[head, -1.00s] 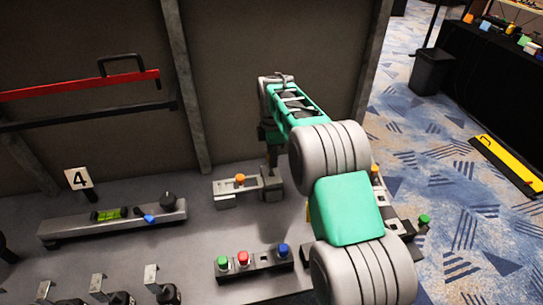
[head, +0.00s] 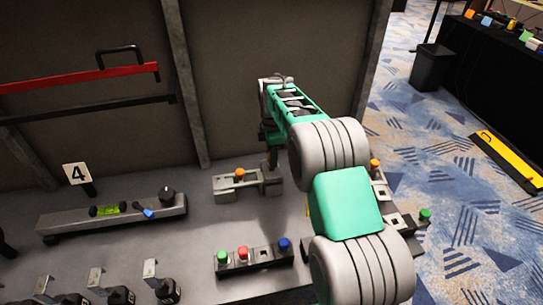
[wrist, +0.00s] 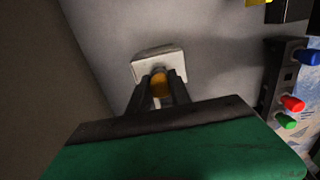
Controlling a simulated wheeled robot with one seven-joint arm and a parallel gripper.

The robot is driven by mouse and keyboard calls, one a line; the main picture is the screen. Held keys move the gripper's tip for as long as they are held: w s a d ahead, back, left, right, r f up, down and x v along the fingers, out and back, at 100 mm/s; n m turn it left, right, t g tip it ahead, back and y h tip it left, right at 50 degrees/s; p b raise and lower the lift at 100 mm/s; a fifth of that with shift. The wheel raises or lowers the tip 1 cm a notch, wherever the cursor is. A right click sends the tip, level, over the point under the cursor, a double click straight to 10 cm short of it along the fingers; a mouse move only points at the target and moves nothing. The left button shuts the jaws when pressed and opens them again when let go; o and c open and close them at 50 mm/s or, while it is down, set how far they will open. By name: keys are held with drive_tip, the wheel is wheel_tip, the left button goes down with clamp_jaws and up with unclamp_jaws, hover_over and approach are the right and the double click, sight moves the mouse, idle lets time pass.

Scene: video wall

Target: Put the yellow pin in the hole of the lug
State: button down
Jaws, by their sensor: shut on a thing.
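My gripper (wrist: 160,90) points down and is shut on the yellow pin (wrist: 160,83), whose orange-yellow end shows between the fingers in the wrist view. A pale square block (wrist: 146,69), which looks like the lug, lies just beyond the fingertips. The pin's far end and the hole are hidden, so I cannot tell whether the pin is in the hole. In the head view my gripper (head: 271,160) is over the right end of a grey fixture (head: 225,184) that carries an orange knob (head: 240,174).
A box with green, red and blue buttons (head: 243,253) stands in front of the fixture. A long bar with a green level (head: 107,210) is at left. A brown wall panel (head: 270,40) rises close behind. Bare grey bench top lies left of the fixture.

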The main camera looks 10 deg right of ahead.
drive_tip(key=shift+f, duration=0.15)
drive_tip(key=shift+f+b, duration=0.35)
drive_tip(key=shift+f, duration=0.3)
drive_tip(key=c, duration=0.6)
unclamp_jaws()
drive_tip(key=shift+r+p, duration=2.45)
drive_tip(key=shift+r, duration=1.1)
